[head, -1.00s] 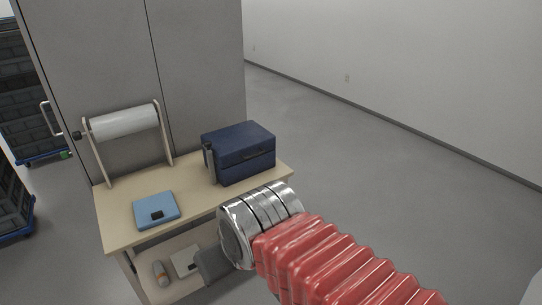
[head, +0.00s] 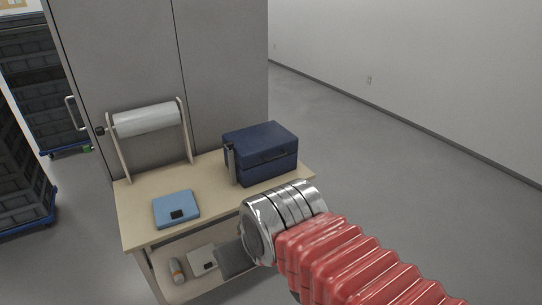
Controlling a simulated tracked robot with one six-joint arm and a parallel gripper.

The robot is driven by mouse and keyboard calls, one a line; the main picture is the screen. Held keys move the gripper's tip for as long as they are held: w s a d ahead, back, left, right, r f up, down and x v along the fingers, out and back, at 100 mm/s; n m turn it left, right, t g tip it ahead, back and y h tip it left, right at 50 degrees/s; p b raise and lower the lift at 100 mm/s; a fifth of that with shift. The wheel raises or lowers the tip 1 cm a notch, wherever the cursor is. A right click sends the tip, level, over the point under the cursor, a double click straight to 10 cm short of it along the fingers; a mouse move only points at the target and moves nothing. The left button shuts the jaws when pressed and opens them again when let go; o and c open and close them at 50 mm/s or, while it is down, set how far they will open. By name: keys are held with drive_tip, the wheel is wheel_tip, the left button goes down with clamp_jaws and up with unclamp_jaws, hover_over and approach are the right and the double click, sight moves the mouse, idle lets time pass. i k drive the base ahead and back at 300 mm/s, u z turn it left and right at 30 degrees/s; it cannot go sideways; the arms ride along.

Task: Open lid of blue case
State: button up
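The dark blue case (head: 264,153) stands at the right end of the wooden bench top, and its lid is shut. A seam runs around it below the lid. A narrow grey upright piece (head: 230,163) shows against its left side; I cannot tell what it belongs to. My arm reaches in from the lower right, with a red ribbed sleeve and a shiny metal wrist in front of and below the case.
A light blue flat device (head: 176,209) lies on the bench top (head: 217,192), left of the case. A white roll (head: 146,120) on a wooden stand is behind it. Small items lie on the lower shelf. Grey cabinets stand behind; open floor lies right.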

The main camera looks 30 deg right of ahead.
sight(256, 145)
drive_tip(key=i, duration=0.9)
drive_tip(key=z, duration=0.05)
